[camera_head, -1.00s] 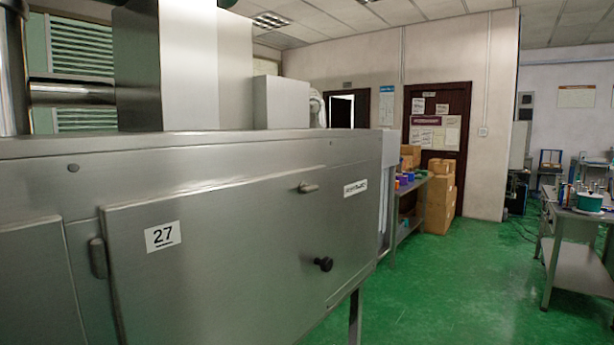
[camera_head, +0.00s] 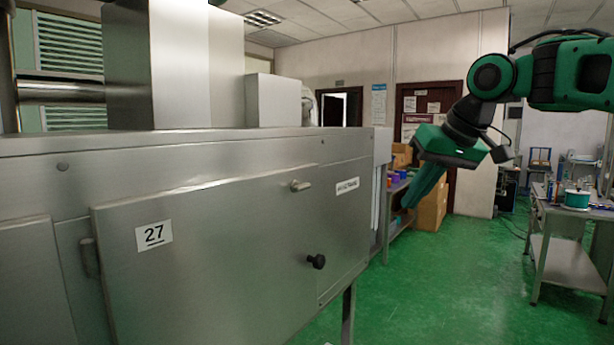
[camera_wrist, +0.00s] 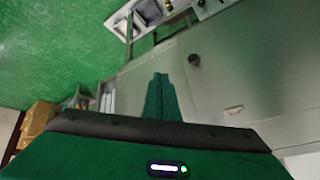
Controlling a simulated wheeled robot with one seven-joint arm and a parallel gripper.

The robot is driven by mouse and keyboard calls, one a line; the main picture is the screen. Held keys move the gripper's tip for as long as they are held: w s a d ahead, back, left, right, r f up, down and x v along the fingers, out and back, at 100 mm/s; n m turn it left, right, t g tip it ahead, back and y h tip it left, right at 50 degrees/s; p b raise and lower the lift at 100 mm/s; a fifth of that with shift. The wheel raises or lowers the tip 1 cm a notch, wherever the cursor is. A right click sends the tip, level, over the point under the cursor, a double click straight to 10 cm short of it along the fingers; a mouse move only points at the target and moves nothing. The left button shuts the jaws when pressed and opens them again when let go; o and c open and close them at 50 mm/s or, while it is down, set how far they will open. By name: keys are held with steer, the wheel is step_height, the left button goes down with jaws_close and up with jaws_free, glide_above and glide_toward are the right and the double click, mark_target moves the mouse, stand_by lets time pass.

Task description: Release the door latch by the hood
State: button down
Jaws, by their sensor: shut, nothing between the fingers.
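The steel hood (camera_head: 190,150) fills the left and middle of the head view. Its front door (camera_head: 220,235) bears a label 27 and lies flat in the front face. A small metal latch (camera_head: 300,185) sits at the door's upper edge, and a black knob (camera_head: 316,261) sits lower right. In the wrist view the knob (camera_wrist: 194,60) is right of the fingertips and the latch (camera_wrist: 234,110) is further right and lower. My green gripper (camera_head: 408,205) is shut and empty, pointing down, to the right of the door and apart from the latch.
A side table (camera_head: 400,190) with coloured items and cardboard boxes (camera_head: 432,210) stand behind my gripper. A steel workbench (camera_head: 570,245) is at the right. Green floor (camera_head: 450,290) is clear in front of the hood and between the benches.

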steer(key=a+r+n+y, duration=0.3)
steer(key=a+r+n, duration=0.5)
steer(key=a+r, duration=0.7)
steer(key=shift+s+a+r+y, duration=0.15)
steer(key=shift+s+a+y, duration=0.1)
steer(key=shift+a+y, duration=0.05)
steer(key=shift+a, duration=0.1)
glide_above(296, 185)
steer(key=s+d, duration=0.2)
step_height(296, 185, down, 8)
steer(key=r, duration=0.1)
steer(key=shift+s+d+f, duration=0.1)
steer(key=shift+d+f, duration=0.05)
steer(key=shift+f, duration=0.9)
steer(key=shift+d+f, duration=0.1)
steer(key=shift+f, duration=0.9)
